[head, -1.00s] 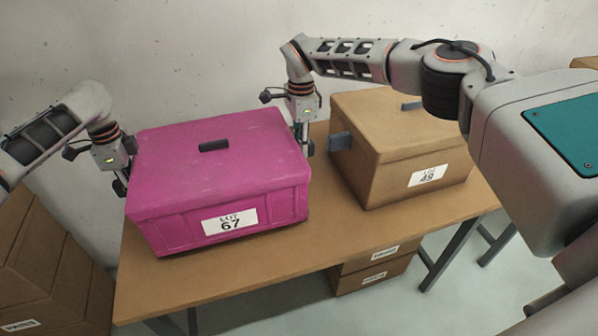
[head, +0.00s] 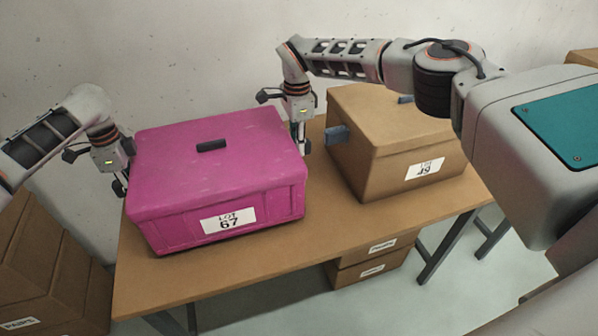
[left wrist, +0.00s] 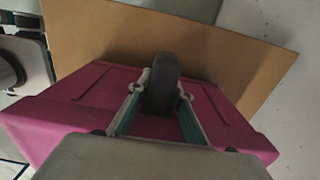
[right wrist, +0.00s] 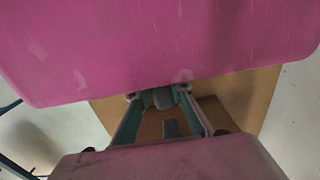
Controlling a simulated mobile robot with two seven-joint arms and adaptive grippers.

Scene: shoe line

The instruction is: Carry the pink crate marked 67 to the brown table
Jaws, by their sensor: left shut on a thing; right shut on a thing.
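The pink crate (head: 180,222) has a closed lid, a dark lid handle and a label reading LOT 67. It is level at the left end of a brown-topped table (head: 270,262); I cannot tell whether its base touches the top. My left gripper (head: 122,182) is at its left end, shut on a dark side handle (left wrist: 162,85). My right gripper (head: 300,142) is at its right end, shut on the other side handle (right wrist: 163,97), partly hidden by the fingers. Pink walls also fill much of the left wrist view (left wrist: 75,115) and right wrist view (right wrist: 170,45).
Cardboard boxes (head: 45,265) are stacked at the left, and labelled boxes (head: 370,265) sit beneath the table. A wall (head: 190,50) is behind. The table's front strip is clear.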

